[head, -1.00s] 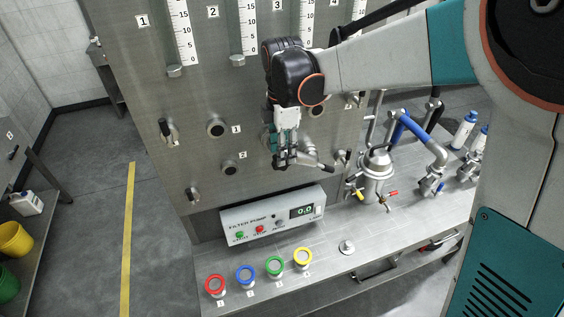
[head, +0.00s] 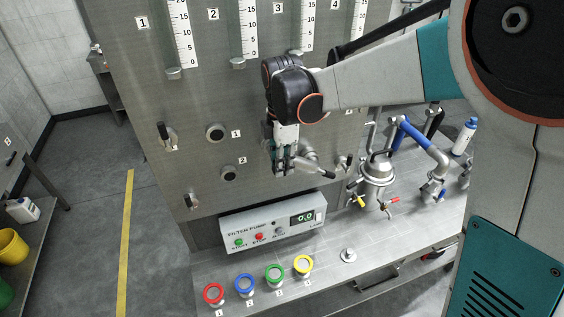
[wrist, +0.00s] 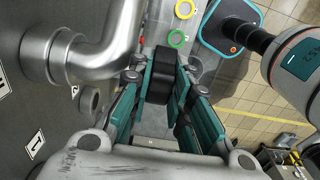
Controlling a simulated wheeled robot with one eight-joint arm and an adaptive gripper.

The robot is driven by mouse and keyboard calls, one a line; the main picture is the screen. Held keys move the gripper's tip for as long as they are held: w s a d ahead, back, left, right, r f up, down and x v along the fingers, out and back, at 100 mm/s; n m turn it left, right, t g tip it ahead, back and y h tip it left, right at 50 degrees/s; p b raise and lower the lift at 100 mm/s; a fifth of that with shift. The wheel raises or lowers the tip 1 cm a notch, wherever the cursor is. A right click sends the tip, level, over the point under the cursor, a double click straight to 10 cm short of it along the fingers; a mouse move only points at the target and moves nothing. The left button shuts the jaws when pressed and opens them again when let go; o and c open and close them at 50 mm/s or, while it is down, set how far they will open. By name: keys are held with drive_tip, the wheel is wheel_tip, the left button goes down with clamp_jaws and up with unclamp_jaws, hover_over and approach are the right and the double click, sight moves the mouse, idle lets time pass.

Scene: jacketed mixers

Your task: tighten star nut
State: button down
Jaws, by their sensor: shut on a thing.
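My gripper (head: 284,168) is in front of the steel panel, left of a silver pipe fitting (head: 318,170). In the wrist view its teal-padded fingers (wrist: 163,85) are closed on a dark, thick piece (wrist: 163,72), which looks like the star nut. Only part of this piece shows between the pads, so its star shape and its thread cannot be made out. In the head view the fingers and wrist hide it.
A bent silver pipe (wrist: 105,50) runs close beside the fingers in the wrist view. Below stand a filter pump box (head: 272,220) and several coloured-ring caps (head: 274,272). A steel vessel (head: 376,178) with a blue hose (head: 412,130) stands to the right.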

drive_tip(key=shift+y, duration=0.3)
drive_tip(key=y+b, duration=0.2)
drive_tip(key=g+y+b, duration=0.1)
drive_tip(key=shift+w+d+f+y, duration=0.15)
drive_tip(key=shift+d+f+y, duration=0.1)
drive_tip(key=shift+d+y, duration=0.1)
drive_tip(key=y+b, duration=0.1)
drive_tip(key=g+y+b, duration=0.1)
drive_tip(key=b, duration=0.1)
drive_tip(key=y+b, duration=0.1)
drive_tip(key=y, duration=0.1)
drive_tip(key=shift+d+f+b, duration=0.2)
drive_tip(key=shift+f+b, duration=0.05)
drive_tip(key=shift+b, duration=0.15)
drive_tip(key=y+b, duration=0.1)
drive_tip(key=b, duration=0.1)
drive_tip(key=g+y+b, duration=0.1)
drive_tip(key=y+b, duration=0.1)
drive_tip(key=g+y+b, duration=0.1)
drive_tip(key=y+b, duration=0.1)
drive_tip(key=shift+w+d+f, duration=0.1)
drive_tip(key=shift+d+f, duration=0.05)
drive_tip(key=shift+f, duration=0.2)
drive_tip(key=y+b, duration=0.3)
drive_tip(key=shift+g, duration=0.3)
drive_tip(key=shift+r+b, duration=0.15)
drive_tip(key=shift+b, duration=0.2)
drive_tip(key=c, duration=1.5)
unclamp_jaws()
